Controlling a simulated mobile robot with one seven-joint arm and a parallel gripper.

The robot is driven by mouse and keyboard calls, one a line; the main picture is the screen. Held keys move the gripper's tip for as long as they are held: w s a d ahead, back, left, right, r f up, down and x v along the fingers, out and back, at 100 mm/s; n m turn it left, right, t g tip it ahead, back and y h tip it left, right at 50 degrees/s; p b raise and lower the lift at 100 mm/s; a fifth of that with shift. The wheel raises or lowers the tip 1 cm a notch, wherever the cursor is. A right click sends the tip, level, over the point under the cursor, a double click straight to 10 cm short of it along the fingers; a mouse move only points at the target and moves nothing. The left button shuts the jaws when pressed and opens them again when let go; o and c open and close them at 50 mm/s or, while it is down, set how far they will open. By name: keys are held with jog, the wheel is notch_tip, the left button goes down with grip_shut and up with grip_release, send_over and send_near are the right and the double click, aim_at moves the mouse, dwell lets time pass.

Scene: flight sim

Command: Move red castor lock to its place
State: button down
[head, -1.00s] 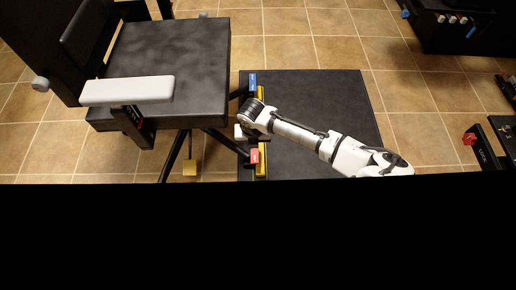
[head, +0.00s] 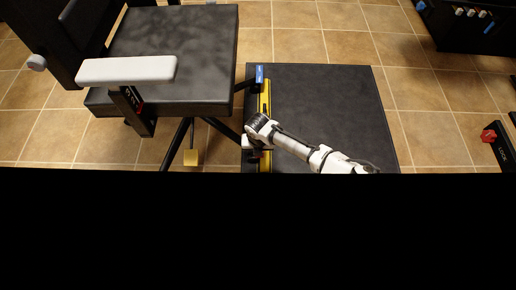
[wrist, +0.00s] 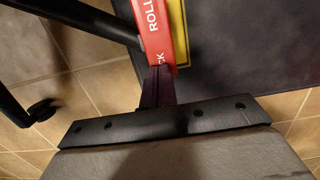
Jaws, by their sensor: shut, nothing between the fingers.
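A red piece (wrist: 155,28) with white lettering, partly readable as "ROLL" and "CK", fills the top middle of the wrist view beside a yellow strip (wrist: 179,32). It appears to be the castor lock. My gripper (wrist: 160,72) is shut and empty, its fingertips at the near end of the red piece; I cannot tell whether they touch. In the head view my gripper (head: 250,146) is over the left edge of the dark mat, and my arm hides most of the red piece there. A blue piece (head: 259,74) sits at the far end of the yellow strip (head: 265,96).
A black seat (head: 170,55) with a pale armrest (head: 125,70) stands left, its dark legs reaching toward the mat (head: 330,100). A red knob (head: 489,136) on a black part lettered "LOCK" is at the far right.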

jog(key=shift+f, duration=0.1)
jog(key=shift+s+f, duration=0.1)
jog(key=shift+f, duration=0.45)
jog(key=shift+r+p, duration=0.1)
jog(key=shift+p, duration=0.25)
